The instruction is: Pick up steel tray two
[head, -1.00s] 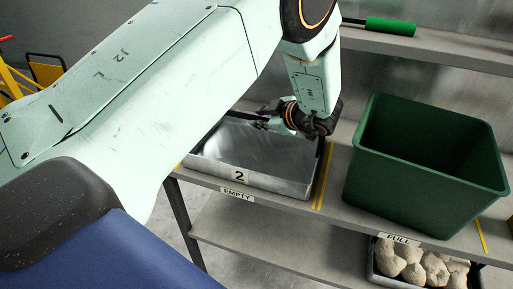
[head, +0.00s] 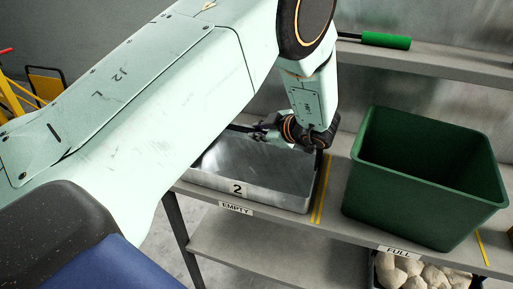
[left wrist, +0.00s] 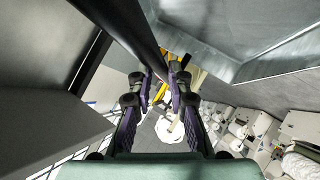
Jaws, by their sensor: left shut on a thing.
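Steel tray two (head: 285,197) is a shallow metal tray with a "2" plate on its front wall. It stands level on the shelf, behind the "EMPTY" label. My left gripper (head: 263,132) is at the tray's far side, shut on its dark bar. In the left wrist view my left gripper (left wrist: 161,78) has its fingers on either side of the black bar, and the tray's steel wall (left wrist: 213,62) shows at upper right. My arm hides the tray's far left part. My right gripper is not in view.
A green bin (head: 420,205) stands right of the tray, beyond yellow lines. A tray of pale lumps (head: 425,273) sits below, by the "FULL" label (head: 397,251). A green-handled tool (head: 385,40) lies on the upper shelf (head: 440,64). The lower shelf (head: 265,250) is bare at left.

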